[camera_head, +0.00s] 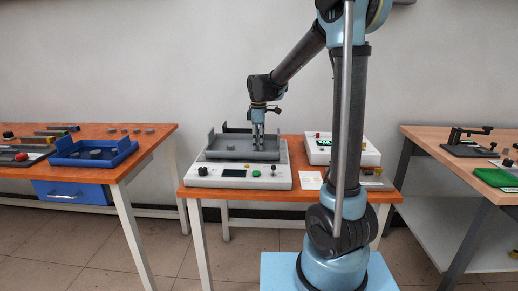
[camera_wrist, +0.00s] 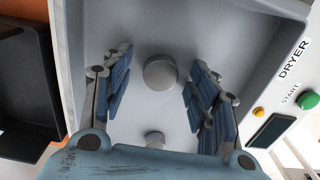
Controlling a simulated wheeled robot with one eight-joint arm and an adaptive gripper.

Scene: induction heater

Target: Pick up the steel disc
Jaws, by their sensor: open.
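A round grey steel disc (camera_wrist: 160,72) lies on the floor of the grey dryer tray (camera_wrist: 215,25), near the middle of the wrist view. A second, smaller-looking grey round piece (camera_wrist: 154,138) lies closer to my gripper's palm and is partly hidden by it. My gripper (camera_head: 258,146) points down into the dryer tray (camera_head: 213,153) in the head view. It is open, with one finger to each side of the disc and gaps between. Nothing is held. How far the fingertips are above the tray floor is hard to tell.
The dryer's front panel (camera_head: 236,175) has a screen and a green button. A white device (camera_head: 345,151) stands right of it. A blue tray (camera_head: 92,152) with grey pieces is on the left table. A black bin (camera_wrist: 25,90) lies beside the dryer tray.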

